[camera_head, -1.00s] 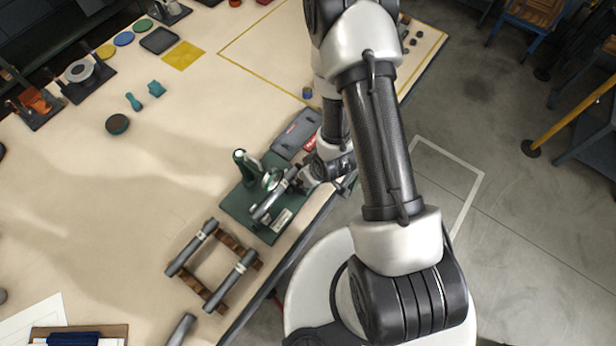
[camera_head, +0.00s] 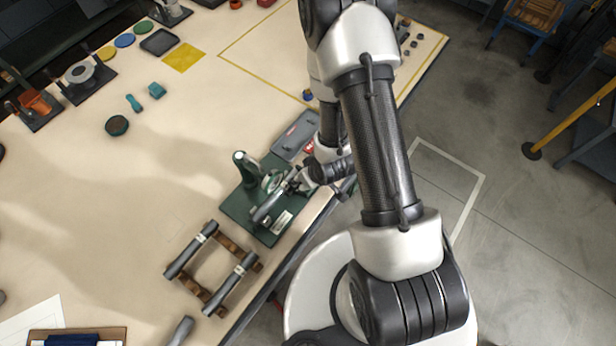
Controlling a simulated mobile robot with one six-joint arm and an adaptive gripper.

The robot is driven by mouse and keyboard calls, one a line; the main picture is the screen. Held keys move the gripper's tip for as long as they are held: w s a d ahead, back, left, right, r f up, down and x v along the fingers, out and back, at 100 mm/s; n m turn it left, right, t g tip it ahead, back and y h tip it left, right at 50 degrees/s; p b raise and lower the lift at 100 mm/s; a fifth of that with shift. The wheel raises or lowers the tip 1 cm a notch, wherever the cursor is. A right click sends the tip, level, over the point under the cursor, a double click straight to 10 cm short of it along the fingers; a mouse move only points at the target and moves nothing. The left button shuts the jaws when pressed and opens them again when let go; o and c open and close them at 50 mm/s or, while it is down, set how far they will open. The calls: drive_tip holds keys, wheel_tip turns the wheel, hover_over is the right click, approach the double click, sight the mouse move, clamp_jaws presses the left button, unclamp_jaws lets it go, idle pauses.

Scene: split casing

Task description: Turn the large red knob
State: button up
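A small red part (camera_head: 309,147) shows at the front end of a grey box (camera_head: 293,138) near the table's right edge. My arm partly covers it, and I cannot tell whether it is the large red knob. No other part is clearly a large red knob. My gripper (camera_head: 294,186) is low over the right side of a green fixture (camera_head: 237,207), just in front of the grey box. Its fingers are small and dark here, close to the end of a grey cylinder (camera_head: 267,208) on the fixture. I cannot tell whether they touch or grip it.
The fixture carries a green post (camera_head: 243,162) and a round dial (camera_head: 271,181). The table's right edge runs close beside my gripper. The middle left of the table (camera_head: 80,200) is clear.

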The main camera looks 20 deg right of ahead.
drive_tip(key=shift+r, duration=0.1)
wheel_tip(320, 180, up, 10)
idle(0.7)
idle(0.5)
